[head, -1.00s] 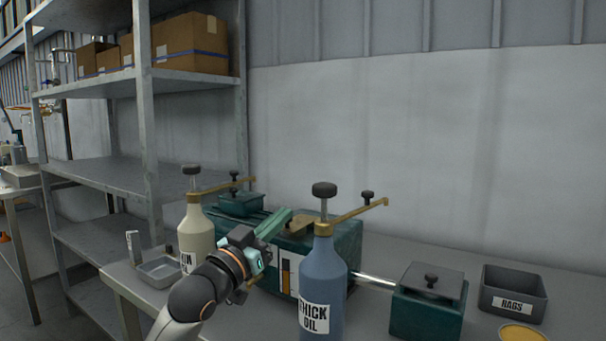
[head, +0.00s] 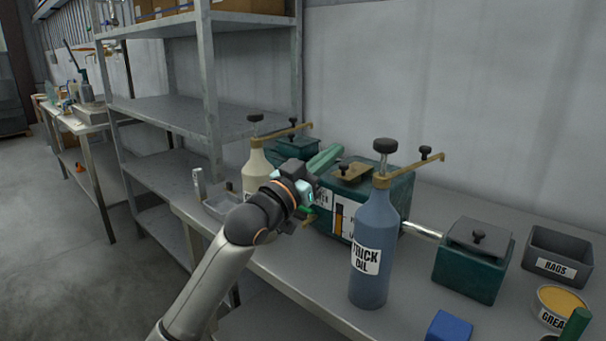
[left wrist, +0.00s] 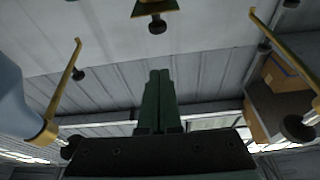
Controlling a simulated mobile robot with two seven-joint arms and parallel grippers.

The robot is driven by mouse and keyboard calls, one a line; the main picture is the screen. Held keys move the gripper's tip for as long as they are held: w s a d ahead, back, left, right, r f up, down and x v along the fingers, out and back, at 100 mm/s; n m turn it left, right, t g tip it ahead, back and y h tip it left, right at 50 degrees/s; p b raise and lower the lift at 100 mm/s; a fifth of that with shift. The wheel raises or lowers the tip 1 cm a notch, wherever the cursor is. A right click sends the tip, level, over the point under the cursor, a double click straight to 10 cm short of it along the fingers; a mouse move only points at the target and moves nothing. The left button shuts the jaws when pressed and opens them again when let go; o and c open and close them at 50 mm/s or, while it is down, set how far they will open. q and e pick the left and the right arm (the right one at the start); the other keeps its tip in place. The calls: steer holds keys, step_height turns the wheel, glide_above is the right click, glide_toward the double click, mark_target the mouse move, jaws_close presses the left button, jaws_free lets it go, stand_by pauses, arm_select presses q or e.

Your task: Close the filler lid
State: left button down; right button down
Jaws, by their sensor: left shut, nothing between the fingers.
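The filler lid appears to be the small brass plate with a black knob (head: 354,173) on top of the dark green tank (head: 400,192). It also shows at the top edge of the left wrist view (left wrist: 156,8), knob towards the camera. I cannot tell how far it is tilted. My left gripper (head: 326,157) is shut and empty, its green fingers just left of the lid and above the tank. In the left wrist view its fingers (left wrist: 159,98) lie together, apart from the lid. My right gripper is not in view.
A blue THICK OIL bottle (head: 374,240) stands in front of the tank, close to the lid. A cream bottle (head: 258,170) stands behind my left wrist. A green lidded box (head: 470,268), a RAGS bin (head: 558,258) and a grease tin (head: 563,304) are to the right.

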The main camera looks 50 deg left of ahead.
arm_select(q)
steer(key=f+v, duration=0.1)
steer(key=v, duration=0.6)
steer(key=shift+b, duration=0.35)
steer(key=shift+s+f, duration=0.1)
steer(key=shift+s, duration=0.05)
